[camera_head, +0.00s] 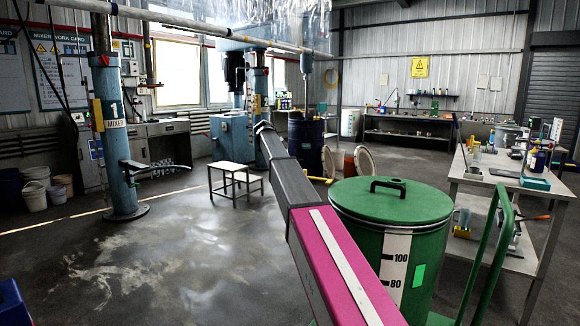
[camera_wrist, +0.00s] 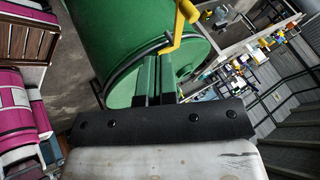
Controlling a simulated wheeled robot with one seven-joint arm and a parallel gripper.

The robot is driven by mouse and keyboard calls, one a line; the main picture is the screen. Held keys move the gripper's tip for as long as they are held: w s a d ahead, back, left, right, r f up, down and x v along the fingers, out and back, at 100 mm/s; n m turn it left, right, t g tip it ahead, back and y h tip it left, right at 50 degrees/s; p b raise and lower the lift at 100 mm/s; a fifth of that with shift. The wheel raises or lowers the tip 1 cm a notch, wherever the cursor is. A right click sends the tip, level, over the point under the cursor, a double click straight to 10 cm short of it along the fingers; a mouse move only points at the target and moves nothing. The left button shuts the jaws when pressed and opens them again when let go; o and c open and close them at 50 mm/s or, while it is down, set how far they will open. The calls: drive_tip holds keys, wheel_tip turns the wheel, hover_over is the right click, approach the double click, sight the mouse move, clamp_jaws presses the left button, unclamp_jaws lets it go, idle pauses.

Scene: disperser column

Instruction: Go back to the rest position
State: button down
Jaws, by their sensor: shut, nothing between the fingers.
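My gripper (camera_wrist: 156,68) shows in the wrist view, its two fingers side by side and shut, with nothing held between them. A large green drum (camera_wrist: 115,30) fills the upper left behind the fingers; I cannot tell how far away it is. A yellow handle-like part (camera_wrist: 182,28) shows just above the fingertips, and contact cannot be told. In the head view my arm stretches forward past the left side of the lidded green drum (camera_head: 415,240), which has a scale marked 100 and 80. My gripper cannot be made out there.
A green trolley rail (camera_head: 495,255) stands right of the drum, before a cluttered workbench (camera_head: 520,183). A small stool (camera_head: 232,170), a blue drum (camera_head: 306,142) and the blue mixer column (camera_head: 118,150) stand farther back. The floor at left is mostly clear.

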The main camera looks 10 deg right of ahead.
drive_tip(key=shift+a+r, duration=0.25)
drive_tip(key=shift+r, duration=0.1)
drive_tip(key=s+d+f+n+y, duration=0.1)
drive_tip(key=s+f+n+y, duration=0.1)
drive_tip(key=s+f+n, duration=0.85)
drive_tip(key=s+f+n+y, duration=0.1)
drive_tip(key=s+f+n, duration=0.2)
drive_tip(key=s+f, duration=1.3)
drive_tip(key=s+a+f+n+y, duration=0.1)
drive_tip(key=s+f+n+y, duration=0.1)
drive_tip(key=s+f+n, duration=0.3)
drive_tip(key=s+f+n+g+y, duration=0.1)
drive_tip(key=s+f+n, duration=0.5)
drive_tip(key=s+f, duration=0.6)
drive_tip(key=s+y, duration=0.1)
drive_tip(key=s, duration=0.4)
drive_tip(key=shift+s+a+f+g, duration=0.15)
drive_tip(key=shift+s+a+g, duration=0.15)
drive_tip(key=shift+s+a, duration=0.05)
